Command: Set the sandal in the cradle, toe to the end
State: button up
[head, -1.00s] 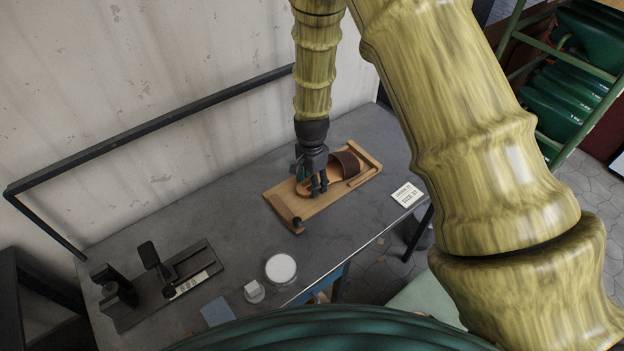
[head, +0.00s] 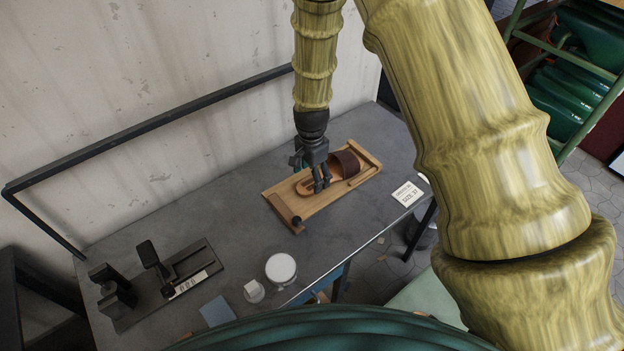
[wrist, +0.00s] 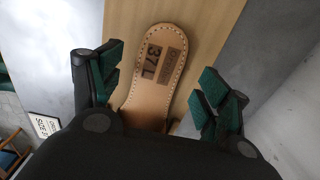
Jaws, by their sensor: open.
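The sandal (head: 343,164) lies on the wooden cradle (head: 288,206), sole down, with its brown strap toward the right end of the cradle, by the end rail. In the wrist view the tan heel part of the sandal (wrist: 162,72) shows a stamped "37L" patch, and the cradle's wood (wrist: 205,25) is around it. My gripper (head: 320,181) is just above the heel half of the sandal. In the wrist view its green-padded fingers (wrist: 165,98) stand apart on both sides of the heel, not touching it. The strap end is outside the wrist view.
A size card (head: 408,194) reading "SIZE 37" lies right of the cradle. A black measuring device (head: 168,284), a round white-topped container (head: 281,268), a small white block (head: 254,291) and a blue sheet (head: 217,311) are at the front left. The grey table is clear between.

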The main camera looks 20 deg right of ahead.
notch_tip(320, 180, up, 10)
jog(key=b, duration=0.1)
jog(key=shift+b, duration=0.3)
